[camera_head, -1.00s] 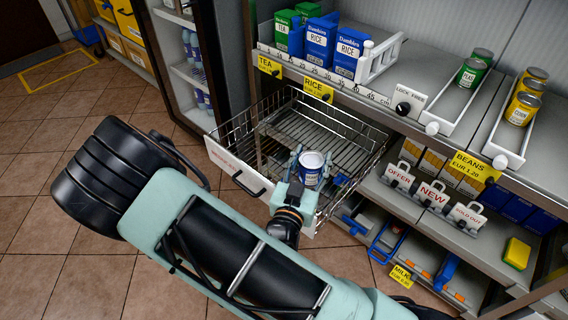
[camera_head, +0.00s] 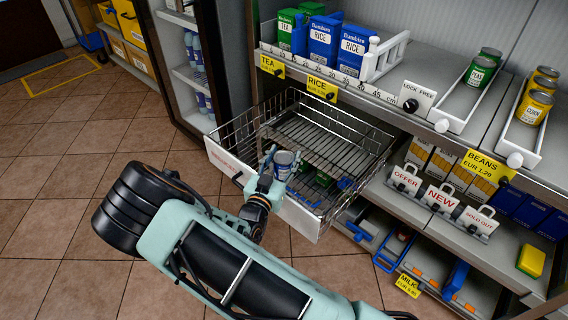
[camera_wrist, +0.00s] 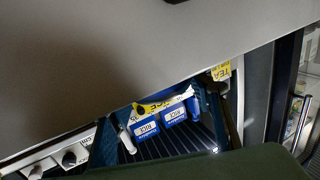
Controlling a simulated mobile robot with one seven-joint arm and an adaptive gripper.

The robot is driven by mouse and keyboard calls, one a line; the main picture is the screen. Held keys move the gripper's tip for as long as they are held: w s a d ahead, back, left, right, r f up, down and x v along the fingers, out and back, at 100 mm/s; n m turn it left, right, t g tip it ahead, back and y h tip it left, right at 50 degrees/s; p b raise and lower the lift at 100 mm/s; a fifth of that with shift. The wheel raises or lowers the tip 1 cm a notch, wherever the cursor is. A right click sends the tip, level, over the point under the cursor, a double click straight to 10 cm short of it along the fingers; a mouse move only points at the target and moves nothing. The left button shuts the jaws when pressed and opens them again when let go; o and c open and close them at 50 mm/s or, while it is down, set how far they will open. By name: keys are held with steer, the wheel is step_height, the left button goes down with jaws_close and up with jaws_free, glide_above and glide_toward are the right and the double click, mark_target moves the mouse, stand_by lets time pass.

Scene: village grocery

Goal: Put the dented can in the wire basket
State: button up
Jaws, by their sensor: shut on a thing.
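A small grey-and-blue can (camera_head: 284,163) is held upright between the fingers of my gripper (camera_head: 281,172). In the head view it appears just inside the front edge of the pulled-out wire basket (camera_head: 222,160). Its height above the basket floor is hard to judge, and I cannot make out a dent. The basket has wire sides and a pale front panel with a dark handle, partly hidden by my gripper. In the wrist view a large plain grey surface fills the upper part; I cannot tell whether it is the can.
Blue rice boxes (camera_head: 324,38), also in the wrist view (camera_wrist: 173,113), stand on the shelf above the basket. Green cans (camera_head: 480,71) and yellow cans (camera_head: 535,106) sit in white channels at right. Green and blue items show through the basket wires. Open tiled floor lies at left.

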mark_target(281, 172)
steer(key=shift+f, duration=0.9)
steer(key=shift+f, duration=0.1)
steer(key=shift+f+b, duration=0.4)
steer(key=shift+b, duration=0.2)
steer(key=shift+f, duration=0.1)
steer(key=shift+s, duration=0.1)
steer(key=o, duration=1.3)
steer(key=shift+f, duration=0.15)
steer(key=shift+o, duration=0.2)
steer(key=shift+s, duration=0.1)
